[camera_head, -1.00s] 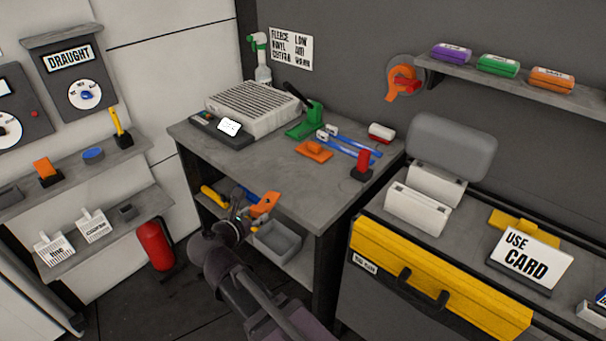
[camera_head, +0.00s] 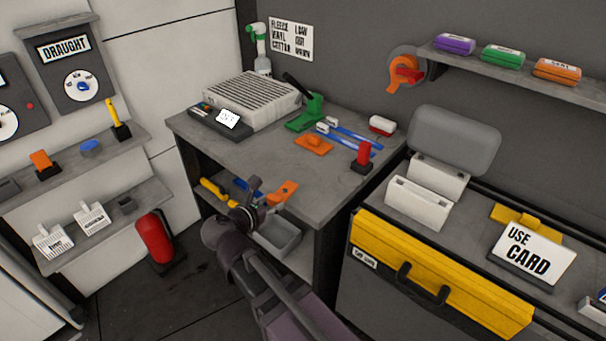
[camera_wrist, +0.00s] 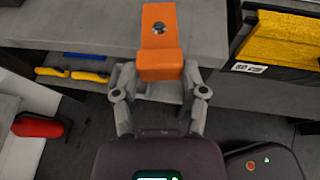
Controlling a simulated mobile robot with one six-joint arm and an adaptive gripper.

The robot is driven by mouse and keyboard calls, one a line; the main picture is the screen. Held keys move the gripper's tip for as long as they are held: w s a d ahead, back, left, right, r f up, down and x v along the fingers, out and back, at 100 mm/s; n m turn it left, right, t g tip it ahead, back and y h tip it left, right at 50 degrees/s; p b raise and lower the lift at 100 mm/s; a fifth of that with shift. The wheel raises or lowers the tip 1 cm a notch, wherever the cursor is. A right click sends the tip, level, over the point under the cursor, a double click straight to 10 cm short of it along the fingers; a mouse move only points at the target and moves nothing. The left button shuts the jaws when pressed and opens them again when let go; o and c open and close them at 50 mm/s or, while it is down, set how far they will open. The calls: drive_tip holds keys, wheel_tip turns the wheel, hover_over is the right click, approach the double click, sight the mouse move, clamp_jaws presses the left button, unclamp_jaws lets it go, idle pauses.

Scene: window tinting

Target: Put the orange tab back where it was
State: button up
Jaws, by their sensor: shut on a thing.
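My gripper (camera_head: 262,199) is shut on an orange tab (camera_head: 284,193), held in front of the near edge of the grey workbench. In the wrist view the orange tab (camera_wrist: 159,30) is a flat piece with a dark round spot and a thicker orange block at its near end. The fingers of my gripper (camera_wrist: 160,75) press the sides of that block. Another orange piece (camera_head: 40,160) stands in a black holder on the left wall shelf. A flat orange item with a raised grip (camera_head: 314,144) lies on the workbench.
The workbench (camera_head: 300,185) holds a ribbed white box (camera_head: 252,103), a green tool (camera_head: 306,113), blue-handled tools (camera_head: 348,138) and a red item (camera_head: 364,157). Below are a grey bin (camera_head: 280,243) and yellow tools (camera_head: 215,191). A yellow case (camera_head: 435,275) stands right. The bench front is clear.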

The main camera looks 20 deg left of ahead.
drive_tip(key=w+d+m+h, duration=0.2)
drive_tip(key=w+d, duration=0.1)
drive_tip(key=d, duration=0.3)
drive_tip(key=shift+f+g+h+b, duration=0.3)
drive_tip(key=shift+f+g, duration=0.1)
drive_tip(key=shift+w+d, duration=0.1)
drive_tip(key=shift+w, duration=0.05)
drive_tip(key=b, duration=0.2)
hover_over(292, 177)
drive_tip(key=s, duration=0.2)
drive_tip(key=shift+s+d+f, duration=0.1)
drive_tip(key=shift+d+f, duration=0.3)
drive_tip(key=shift+f, duration=0.35)
drive_tip(key=shift+f, duration=0.1)
drive_tip(key=shift+f+b, duration=1.5)
drive_tip(key=shift+f, duration=0.2)
drive_tip(key=shift+f, duration=0.1)
drive_tip(key=o, duration=1)
